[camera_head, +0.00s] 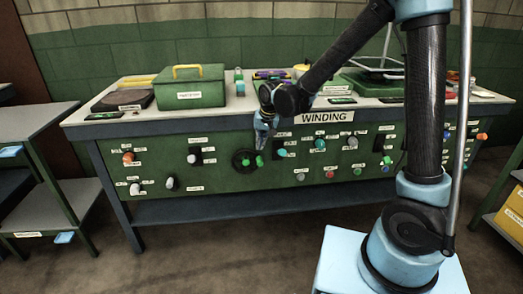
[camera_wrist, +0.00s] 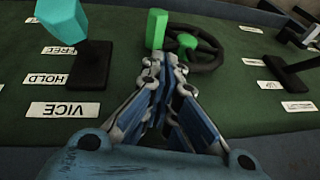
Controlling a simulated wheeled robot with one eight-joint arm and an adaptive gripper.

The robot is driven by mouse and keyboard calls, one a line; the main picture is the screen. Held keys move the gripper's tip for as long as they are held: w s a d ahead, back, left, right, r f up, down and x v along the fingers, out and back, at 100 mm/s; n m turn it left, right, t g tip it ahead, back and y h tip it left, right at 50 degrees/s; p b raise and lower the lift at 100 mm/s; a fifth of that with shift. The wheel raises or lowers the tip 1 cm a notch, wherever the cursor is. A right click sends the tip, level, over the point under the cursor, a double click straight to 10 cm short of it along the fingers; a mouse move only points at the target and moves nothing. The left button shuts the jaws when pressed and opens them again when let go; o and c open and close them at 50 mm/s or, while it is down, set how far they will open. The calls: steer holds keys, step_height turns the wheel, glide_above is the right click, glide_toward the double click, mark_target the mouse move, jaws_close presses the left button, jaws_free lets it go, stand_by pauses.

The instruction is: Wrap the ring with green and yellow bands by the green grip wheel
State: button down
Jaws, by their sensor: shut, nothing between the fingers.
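The grip wheel (camera_head: 236,158) is a dark wheel on the green front panel of the winding bench. It has green grips, one at its right side in the head view. In the wrist view the wheel rim (camera_wrist: 213,58) lies just beyond my fingers, with a tall green grip (camera_wrist: 157,28) and a smaller green knob (camera_wrist: 187,40). My gripper (camera_wrist: 165,65) is shut and empty, its tips close to the wheel; I cannot tell whether they touch it. In the head view my gripper (camera_head: 262,140) is just above and right of the wheel. I cannot make out the banded ring.
A teal-handled lever (camera_wrist: 62,20) with VICE, HOLD and FREE labels stands left of my fingers in the wrist view. A black lever (camera_wrist: 292,68) is on the right. A green box (camera_head: 190,93) and small items stand on the bench top. Several knobs line the panel.

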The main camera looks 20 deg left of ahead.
steer(key=v, duration=0.9)
steer(key=shift+d, duration=0.3)
steer(key=shift+w+d, duration=0.1)
steer(key=shift+d, duration=0.05)
steer(key=d+r+m+h, duration=0.1)
steer(key=d+r+m, duration=0.1)
steer(key=d, duration=2.7)
steer(key=s+d+f+m+h, duration=0.1)
steer(key=s+d+f, duration=0.2)
steer(key=s+d, duration=0.4)
steer(key=s+d+f+m+h, duration=0.1)
steer(key=s+d+f, duration=0.3)
steer(key=s+d, duration=0.3)
steer(key=d, duration=0.4)
steer(key=shift+d, duration=0.3)
steer(key=c, duration=1.6)
jaws_free()
steer(key=shift+s+d+f, duration=0.1)
steer(key=shift+s+f, duration=0.1)
steer(key=shift+s, duration=0.05)
